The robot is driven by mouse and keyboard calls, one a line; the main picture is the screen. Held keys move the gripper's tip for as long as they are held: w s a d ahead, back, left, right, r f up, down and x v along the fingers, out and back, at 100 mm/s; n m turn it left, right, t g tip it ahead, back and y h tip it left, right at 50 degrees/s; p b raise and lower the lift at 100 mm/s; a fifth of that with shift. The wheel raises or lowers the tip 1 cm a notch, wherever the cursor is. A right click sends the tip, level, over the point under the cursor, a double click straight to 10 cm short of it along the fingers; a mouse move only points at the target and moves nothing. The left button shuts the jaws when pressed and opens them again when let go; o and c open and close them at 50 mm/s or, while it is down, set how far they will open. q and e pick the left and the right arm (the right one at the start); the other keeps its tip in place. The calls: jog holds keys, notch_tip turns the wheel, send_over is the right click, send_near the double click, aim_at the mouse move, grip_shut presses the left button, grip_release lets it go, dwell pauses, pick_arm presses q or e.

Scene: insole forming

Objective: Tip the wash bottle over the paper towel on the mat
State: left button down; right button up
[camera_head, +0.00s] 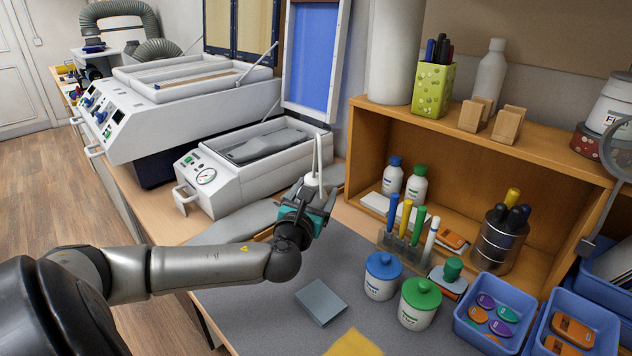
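The wash bottle (313,182) is white with a thin upright spout, near the back left of the grey mat (262,290). It looks upright. My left gripper (310,203), with teal fingers, is at the bottle and hides its lower body. The fingers lie around or against it; I cannot tell whether they are closed on it, or whether the bottle touches the table. A flat blue-grey square (321,302) lies on the mat, and a yellow sheet (356,344) is cut off by the bottom edge. I cannot tell which, if either, is the paper towel. My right gripper is not in view.
A white press (215,200) with an open lid stands behind the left gripper. Blue-lidded (381,277) and green-lidded (419,304) jars stand right on the mat, near a pen rack (405,248) and blue bins (495,318). A wooden shelf (460,165) backs them.

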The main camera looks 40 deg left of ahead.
pick_arm(q)
jog(key=shift+s+d+r+n+g+h+p, duration=0.2)
jog(key=shift+s+d+r+g+h+p, duration=0.3)
jog(key=shift+p, duration=1)
jog(key=shift+s+d+r+n+g+h+p, duration=0.25)
jog(key=shift+r+p, duration=0.4)
jog(key=shift+p, duration=0.85)
jog(key=shift+s+d+r+n+g+h+p, duration=0.2)
jog(key=shift+d+r+g+p, duration=0.3)
jog(key=shift+p, duration=1)
jog(key=shift+s+d+r+g+p, duration=0.25)
jog(key=shift+g+p, duration=0.2)
jog(key=shift+p, duration=0.45)
jog(key=shift+h, duration=0.25)
